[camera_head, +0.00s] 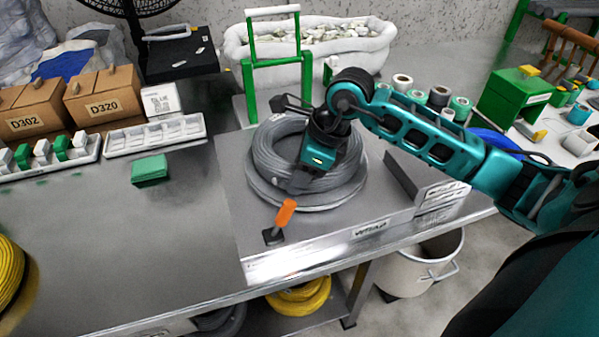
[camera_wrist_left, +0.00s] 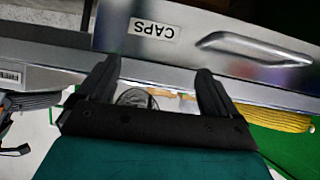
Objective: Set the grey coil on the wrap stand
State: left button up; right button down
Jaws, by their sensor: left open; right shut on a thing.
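The grey coil (camera_head: 340,184) is a thick ring of cable in the middle of the head view. It appears to lie flat on the wrap stand (camera_head: 235,190), a metal plate with a label on its front edge; I cannot tell whether a small gap is left beneath it. My right gripper (camera_head: 300,183) is over the coil's near inner side and shut on it, its fingertips partly hidden. My left gripper (camera_wrist_left: 156,82) shows only in the left wrist view, open with nothing between its fingers, facing a metal drawer (camera_wrist_left: 215,40) labelled CAPS.
An orange-handled lever (camera_head: 285,212) stands at the stand's front left. A green frame (camera_head: 272,72) rises behind the coil, and a metal bracket (camera_head: 440,194) is to the right. Cardboard boxes (camera_head: 103,97) and white trays (camera_head: 155,137) line the back left.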

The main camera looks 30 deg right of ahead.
jog(key=shift+r, duration=0.15)
jog(key=shift+f+b, duration=0.3)
dwell(0.5)
jog(key=c, duration=0.9)
grip_release()
jog(key=shift+c, duration=0.2)
jog(key=o, duration=0.5)
jog(key=shift+o, duration=0.2)
jog(key=shift+s+f, duration=0.1)
jog(key=shift+f, duration=0.1)
jog(key=shift+r+p, duration=2.4)
jog(key=shift+r, duration=1.25)
